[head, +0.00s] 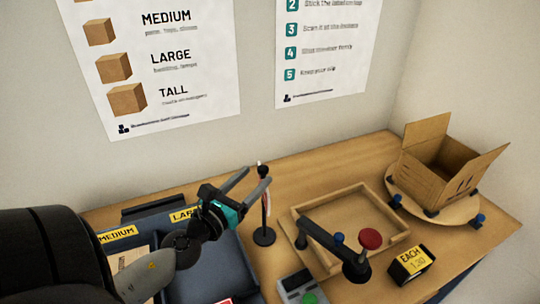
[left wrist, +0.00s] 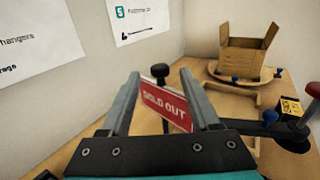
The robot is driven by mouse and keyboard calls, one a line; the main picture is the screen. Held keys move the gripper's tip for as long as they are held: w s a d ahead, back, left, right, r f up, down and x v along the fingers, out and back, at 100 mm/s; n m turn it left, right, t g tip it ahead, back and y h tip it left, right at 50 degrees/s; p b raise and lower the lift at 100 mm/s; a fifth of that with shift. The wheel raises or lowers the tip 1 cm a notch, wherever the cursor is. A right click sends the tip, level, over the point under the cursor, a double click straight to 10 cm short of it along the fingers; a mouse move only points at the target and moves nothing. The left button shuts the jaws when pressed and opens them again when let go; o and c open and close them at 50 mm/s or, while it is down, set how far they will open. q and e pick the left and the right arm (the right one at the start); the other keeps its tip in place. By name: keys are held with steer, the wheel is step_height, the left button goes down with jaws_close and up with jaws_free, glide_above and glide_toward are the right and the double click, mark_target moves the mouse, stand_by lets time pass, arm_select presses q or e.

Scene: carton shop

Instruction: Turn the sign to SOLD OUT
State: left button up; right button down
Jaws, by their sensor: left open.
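The sign (left wrist: 166,106) is a red plate with white letters, and its SOLD OUT face shows in the left wrist view. It hangs on a black post with a round knob on top. In the head view the sign (head: 266,208) is nearly edge-on, a thin red and white strip above the post's round black base (head: 264,236). My left gripper (head: 257,175) is open, with its fingers extended toward the top of the post. In the left wrist view the sign shows between the two fingers (left wrist: 160,74); I cannot tell whether they touch it. My right gripper is not in view.
An open carton (head: 438,172) sits on a round wooden turntable (head: 415,200) at the back right. A wooden tray (head: 312,206), a black arm with a red knob (head: 370,239) and an EACH price block (head: 410,264) stand right of the post. Blue labelled bins (head: 227,268) lie below my gripper.

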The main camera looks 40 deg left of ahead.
mark_target(266, 166)
arm_select(q)
steer(key=shift+w+a+p, duration=0.2)
steer(key=shift+w+p, duration=0.15)
steer(key=shift+w, duration=1.6)
steer(key=shift+w+a+p, duration=0.2)
steer(key=shift+w+p, duration=0.15)
steer(key=shift+w, duration=1.55)
jaws_close()
